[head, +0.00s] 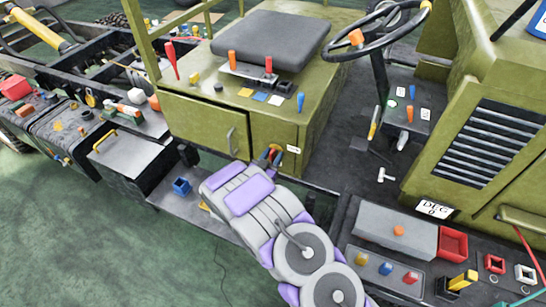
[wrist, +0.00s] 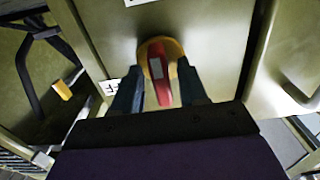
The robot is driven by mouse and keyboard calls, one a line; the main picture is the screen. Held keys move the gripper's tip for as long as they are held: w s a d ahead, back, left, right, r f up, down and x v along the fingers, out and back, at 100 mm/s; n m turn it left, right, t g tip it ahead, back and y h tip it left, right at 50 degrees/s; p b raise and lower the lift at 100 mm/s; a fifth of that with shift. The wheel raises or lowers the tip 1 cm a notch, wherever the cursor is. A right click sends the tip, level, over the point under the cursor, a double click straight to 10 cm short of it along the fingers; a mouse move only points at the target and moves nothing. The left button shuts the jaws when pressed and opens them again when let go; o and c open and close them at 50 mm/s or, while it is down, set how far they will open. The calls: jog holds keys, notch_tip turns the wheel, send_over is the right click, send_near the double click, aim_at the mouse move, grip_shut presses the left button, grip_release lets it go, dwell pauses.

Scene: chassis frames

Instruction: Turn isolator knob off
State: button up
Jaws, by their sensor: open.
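The isolator knob (wrist: 160,70) shows in the wrist view, with a round yellow base and a red handle bearing a pale strip. It is mounted on the olive panel (wrist: 215,40), and the handle points toward the bottom of the picture. My gripper (wrist: 160,80) is open, with one dark finger on each side of the red handle. I cannot tell whether either finger touches it. In the head view my gripper (head: 272,153) is at the front corner of the olive seat box (head: 205,125), and its fingers mostly hide the knob.
A white label (head: 293,149) sits beside the knob, and part of it shows in the wrist view (wrist: 110,87). The box has a door handle (head: 231,141). A steering wheel (head: 380,35) stands at upper right. A grey box (head: 395,232) and red tray (head: 453,243) are at lower right.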

jog(key=shift+w+a, duration=0.15)
jog(key=shift+a, duration=0.2)
jog(key=shift+d, duration=0.4)
jog(key=c, duration=0.5)
jog(key=shift+a, duration=0.15)
grip_shut()
jog(key=shift+p, duration=0.35)
jog(key=n+p, duration=0.4)
jog(key=shift+a+r, duration=0.1)
jog(key=n+p, duration=0.2)
jog(key=n, duration=0.2)
jog(key=shift+a+n+p, duration=0.15)
jog(key=shift+n+p, duration=0.15)
jog(key=shift+p, duration=0.05)
jog(key=n, duration=0.2)
jog(key=n+p, duration=0.1)
jog(key=n, duration=0.1)
jog(key=shift+f, duration=0.3)
jog(key=shift+a+f+n+p, duration=0.1)
jog(key=shift+n+p, duration=0.05)
jog(key=shift+n, duration=1.2)
jog(key=shift+f+n+p, duration=0.1)
jog(key=shift+n+p, duration=0.05)
jog(key=shift+n, duration=1.2)
